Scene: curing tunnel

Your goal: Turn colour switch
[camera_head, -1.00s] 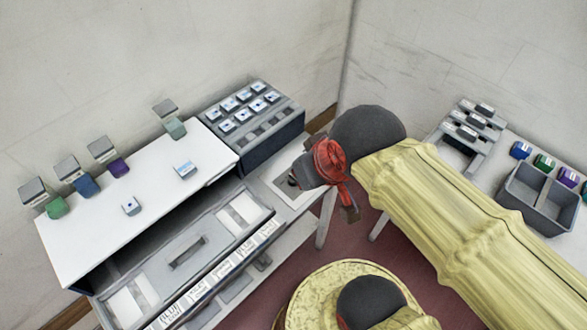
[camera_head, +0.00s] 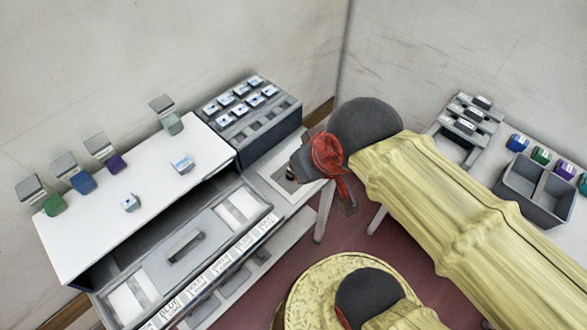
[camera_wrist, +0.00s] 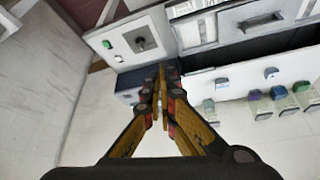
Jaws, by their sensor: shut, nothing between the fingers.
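The switch is a dark rotary knob (camera_wrist: 144,42) on a pale panel (camera_wrist: 120,30), beside a green button (camera_wrist: 107,44), in the wrist view. In the head view the panel (camera_head: 262,172) lies right of the drawer unit, and my gripper hides part of it. My gripper (camera_wrist: 159,70) is shut and empty. In the wrist picture its fingertips appear just below the knob and apart from it. In the head view my gripper (camera_head: 346,203) hangs at the panel's right side; its fingertips are hard to make out.
A white table (camera_head: 130,190) holds several coloured blocks. A grey rack (camera_head: 268,130) of labelled pieces stands behind the panel. An open drawer (camera_head: 190,265) is at the front. On the right are a two-part grey bin (camera_head: 525,205) and another rack (camera_head: 450,135).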

